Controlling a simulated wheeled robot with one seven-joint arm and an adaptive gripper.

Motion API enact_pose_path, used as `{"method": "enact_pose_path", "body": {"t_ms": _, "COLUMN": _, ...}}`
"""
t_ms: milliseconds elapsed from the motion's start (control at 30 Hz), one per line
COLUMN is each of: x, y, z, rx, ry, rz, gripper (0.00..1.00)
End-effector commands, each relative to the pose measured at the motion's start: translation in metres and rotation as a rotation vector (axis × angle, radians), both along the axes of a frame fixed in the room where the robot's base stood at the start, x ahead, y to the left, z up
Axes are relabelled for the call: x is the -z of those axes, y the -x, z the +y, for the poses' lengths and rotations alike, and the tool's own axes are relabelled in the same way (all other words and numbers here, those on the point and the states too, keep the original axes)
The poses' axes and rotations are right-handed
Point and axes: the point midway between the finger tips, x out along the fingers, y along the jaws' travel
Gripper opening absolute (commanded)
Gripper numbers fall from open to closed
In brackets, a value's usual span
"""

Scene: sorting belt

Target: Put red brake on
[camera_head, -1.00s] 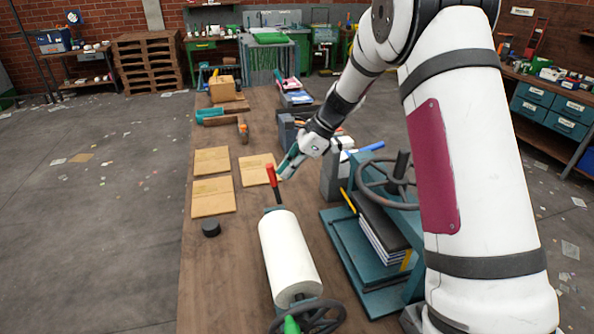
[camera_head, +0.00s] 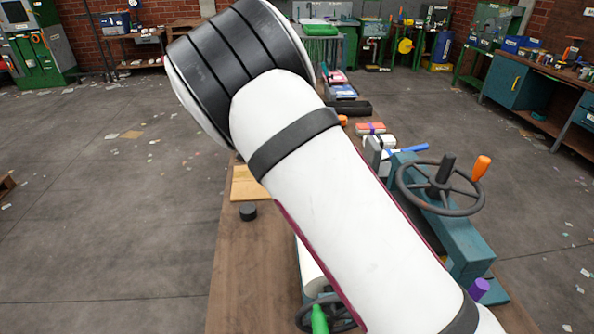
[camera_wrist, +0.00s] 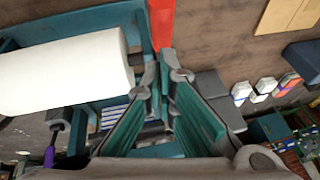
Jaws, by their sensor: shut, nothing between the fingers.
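The red brake lever (camera_wrist: 161,22) shows at the top middle of the wrist view, beside the teal roll stand (camera_wrist: 133,22) and the white roll (camera_wrist: 65,70). My gripper (camera_wrist: 165,68) is shut and empty, its fingertips just below the lever in that picture. I cannot tell whether they touch it. In the head view my arm hides the gripper, the lever and most of the roll (camera_head: 309,268). The roll's dark handwheel (camera_head: 341,322) and its green knob (camera_head: 319,320) show at the bottom.
A teal press with a dark handwheel (camera_head: 440,210) and orange knob (camera_head: 481,168) stands right of my arm. A purple knob (camera_head: 478,289) is below it. Cardboard (camera_head: 250,189) and a black round piece (camera_head: 248,211) lie left. The table's left front part is clear.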

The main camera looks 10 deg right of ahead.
Motion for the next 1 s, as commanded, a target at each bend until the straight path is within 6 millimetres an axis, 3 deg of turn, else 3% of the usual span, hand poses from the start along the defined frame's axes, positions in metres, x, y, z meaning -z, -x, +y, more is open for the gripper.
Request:
{"method": "enact_pose_path", "body": {"t_ms": 433, "x": 0.040, "y": -0.002, "z": 0.028, "rx": -0.002, "ry": 0.350, "rz": 0.001, "gripper": 0.00}}
{"method": "enact_pose_path", "body": {"t_ms": 1000, "x": 0.054, "y": 0.000, "z": 0.033, "rx": 0.002, "ry": 0.345, "rz": 0.002, "gripper": 0.00}}
